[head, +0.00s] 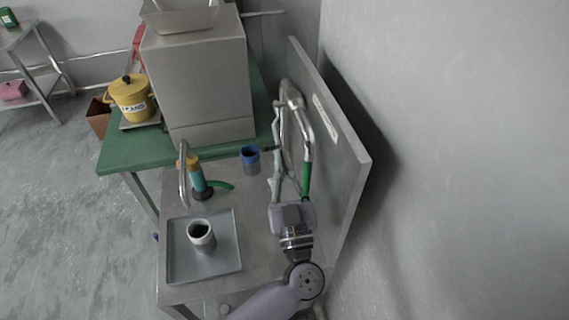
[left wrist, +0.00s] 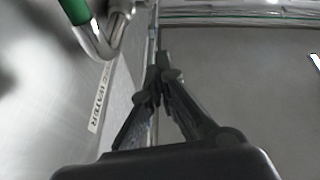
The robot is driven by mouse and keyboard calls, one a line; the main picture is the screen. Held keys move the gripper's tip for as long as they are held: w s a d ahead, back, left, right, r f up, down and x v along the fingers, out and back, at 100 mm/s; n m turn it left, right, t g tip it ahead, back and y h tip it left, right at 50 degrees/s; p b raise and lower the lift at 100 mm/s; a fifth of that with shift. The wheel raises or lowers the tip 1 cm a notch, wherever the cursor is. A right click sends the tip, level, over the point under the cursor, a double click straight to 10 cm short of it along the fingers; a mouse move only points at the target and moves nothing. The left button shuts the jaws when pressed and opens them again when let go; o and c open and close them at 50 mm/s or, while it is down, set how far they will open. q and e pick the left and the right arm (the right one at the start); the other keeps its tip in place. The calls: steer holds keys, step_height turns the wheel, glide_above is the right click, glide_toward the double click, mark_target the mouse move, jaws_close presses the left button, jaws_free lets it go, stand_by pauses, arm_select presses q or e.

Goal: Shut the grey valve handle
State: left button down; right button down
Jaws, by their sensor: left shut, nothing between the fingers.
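Metal pipework (head: 284,115) runs along the upright steel panel (head: 335,155), with a green sleeve or handle (head: 306,180) on its right pipe. I cannot pick out the grey valve handle for certain among the grey pipes. My left gripper (head: 288,184) is beside the panel, at the lower end of the pipework, pointing away from me. In the left wrist view my left gripper (left wrist: 162,60) is shut and empty, its fingertips together. The green piece (left wrist: 75,10) and a bent pipe (left wrist: 98,42) are at upper left there, apart from the fingers. My right gripper is out of view.
A label (left wrist: 99,97) reading WATER is on the panel. A grey tray (head: 226,262) with a white cup (head: 201,236) is left of my arm. A blue-rimmed cup (head: 250,158) and a tap (head: 183,175) stand behind it. The plain wall is at right.

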mark_target(277, 145)
arm_select(q)
steer(key=shift+w+a+f+p, duration=0.1)
steer(key=shift+w+a+p, duration=0.2)
steer(key=shift+w, duration=0.95)
steer(key=shift+w+a+f+p, duration=0.15)
steer(key=shift+w+p, duration=0.2)
steer(key=shift+w, duration=0.95)
steer(key=shift+w+a+f+p, duration=0.1)
steer(key=shift+w+a+p, duration=0.2)
steer(key=shift+w, duration=0.95)
steer(key=shift+f+b, duration=0.4)
steer(key=shift+b, duration=0.4)
steer(key=shift+w+f+t+b, duration=0.15)
steer(key=shift+f+t+b, duration=0.25)
steer(key=shift+t+b, duration=0.55)
steer(key=shift+w+a+f+g+b, duration=0.1)
steer(key=shift+w+f+g+b, duration=0.15)
steer(key=shift+f+b, duration=0.45)
steer(key=shift+w+a+f+b, duration=0.25)
steer(key=shift+w+f+b, duration=0.45)
steer(key=shift+f+b, duration=0.15)
